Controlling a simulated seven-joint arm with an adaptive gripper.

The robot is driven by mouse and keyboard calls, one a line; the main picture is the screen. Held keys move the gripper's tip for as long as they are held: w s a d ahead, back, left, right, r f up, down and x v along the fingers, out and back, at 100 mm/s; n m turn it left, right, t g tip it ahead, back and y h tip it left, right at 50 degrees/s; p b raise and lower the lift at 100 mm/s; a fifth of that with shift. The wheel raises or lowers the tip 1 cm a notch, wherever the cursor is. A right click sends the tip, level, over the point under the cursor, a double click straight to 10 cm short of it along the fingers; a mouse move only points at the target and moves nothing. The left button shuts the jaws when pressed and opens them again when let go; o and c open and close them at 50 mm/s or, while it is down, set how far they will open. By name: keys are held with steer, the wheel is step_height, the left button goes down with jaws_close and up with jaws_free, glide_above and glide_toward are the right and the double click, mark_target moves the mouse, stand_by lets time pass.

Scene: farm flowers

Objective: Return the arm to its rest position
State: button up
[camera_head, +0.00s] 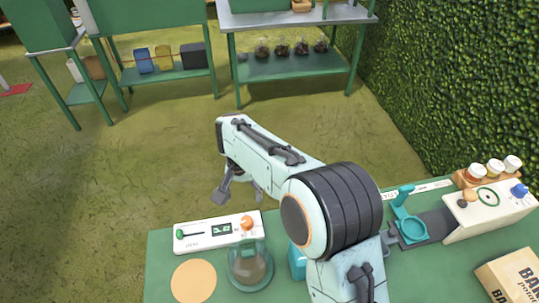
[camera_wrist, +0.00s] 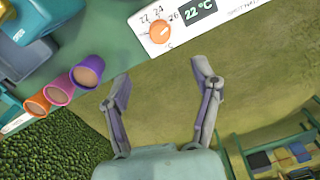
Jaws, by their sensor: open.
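My arm reaches from the lower right of the head view over the green table (camera_head: 160,262), with its pale forearm pointing left and away. My gripper (camera_head: 240,190) hangs at the arm's far end, beyond the table's back edge and above the grass. In the wrist view my gripper (camera_wrist: 161,78) has its two fingers spread apart with nothing between them. A white control panel (camera_head: 218,232) with an orange knob lies on the table near the gripper. In the wrist view the panel (camera_wrist: 190,22) reads 22 °C.
A glass jar (camera_head: 250,265) and a tan disc (camera_head: 194,281) are at the front left. A teal holder (camera_head: 410,228), a white device (camera_head: 490,212), small jars (camera_head: 494,168) and a box (camera_head: 513,277) are at right. Purple, pink and orange cups (camera_wrist: 87,73) show in the wrist view.

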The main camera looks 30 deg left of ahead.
steer(key=w+d+r+m+t, duration=0.2)
steer(key=w+d+r, duration=0.3)
steer(key=d+r, duration=0.25)
steer(key=w+d+r+m+t, duration=0.1)
steer(key=w+d+r+m, duration=0.1)
steer(key=w+d+r, duration=0.45)
steer(key=s+d+r+m, duration=0.1)
steer(key=s+d+r, duration=0.15)
steer(key=d, duration=0.45)
steer(key=s+d+r+m, duration=0.1)
steer(key=s+d+r, duration=0.15)
steer(key=d, duration=0.45)
steer(key=s+d+f+m, duration=0.1)
steer(key=s+d+f, duration=0.1)
steer(key=s+d, duration=0.65)
steer(key=s+f+n+g, duration=0.2)
steer(key=s+f, duration=0.5)
steer(key=s, duration=0.5)
steer(key=shift+a+g+y, duration=0.4)
steer(key=shift+g, duration=0.2)
steer(key=shift+f, duration=0.1)
